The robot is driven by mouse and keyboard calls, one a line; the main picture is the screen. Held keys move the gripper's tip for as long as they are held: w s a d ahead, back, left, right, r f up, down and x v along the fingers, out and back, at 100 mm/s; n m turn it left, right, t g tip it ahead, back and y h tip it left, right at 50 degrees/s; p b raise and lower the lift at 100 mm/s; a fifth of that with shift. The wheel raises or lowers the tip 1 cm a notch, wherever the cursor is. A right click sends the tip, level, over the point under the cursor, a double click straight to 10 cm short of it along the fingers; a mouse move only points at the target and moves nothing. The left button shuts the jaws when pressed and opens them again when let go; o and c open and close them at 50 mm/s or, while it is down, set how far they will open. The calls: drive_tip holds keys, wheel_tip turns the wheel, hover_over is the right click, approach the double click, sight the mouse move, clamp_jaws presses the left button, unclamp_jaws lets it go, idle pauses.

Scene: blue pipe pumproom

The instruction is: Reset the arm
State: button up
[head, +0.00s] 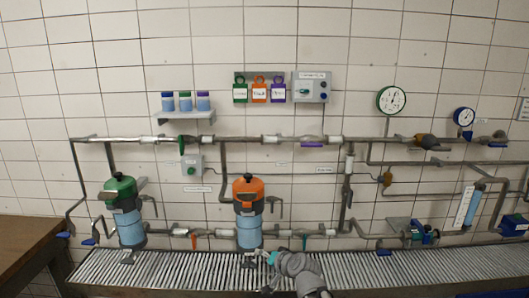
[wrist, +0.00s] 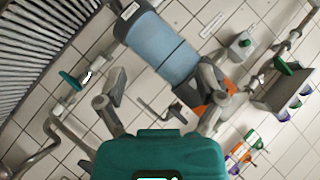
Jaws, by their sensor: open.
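My arm (head: 300,272) rises from the bottom of the head view, low in front of the slatted grating and below the orange-topped canister (head: 249,212). My gripper's fingers are small and hard to make out there. In the wrist view my gripper (wrist: 162,82) is open, its two fingers spread wide with nothing held between them. The canister's blue body (wrist: 160,45) shows beyond the fingertips, and part of its orange top lies behind the right finger. I cannot tell the exact gap to it.
A green-topped canister (head: 128,215) stands at left. Pipes with valves run along the tiled wall. A shelf (head: 186,115) holds several jars, beside hanging tags (head: 259,92) and a control box (head: 311,88). A brown table (head: 25,245) is at far left. The right grating (head: 420,268) looks clear.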

drive_tip(key=s+d+f+n+g+h, duration=0.1)
drive_tip(key=s+d+f+g+h, duration=0.2)
drive_tip(key=s+d+f+g, duration=0.2)
drive_tip(key=s+d+f+n+g+h, duration=0.2)
drive_tip(key=s+d+f+g+h, duration=0.2)
drive_tip(key=s+d, duration=0.6)
drive_tip(key=shift+s+d+f+g, duration=0.4)
drive_tip(key=shift+d+f+g, duration=0.2)
drive_tip(key=shift+d, duration=0.2)
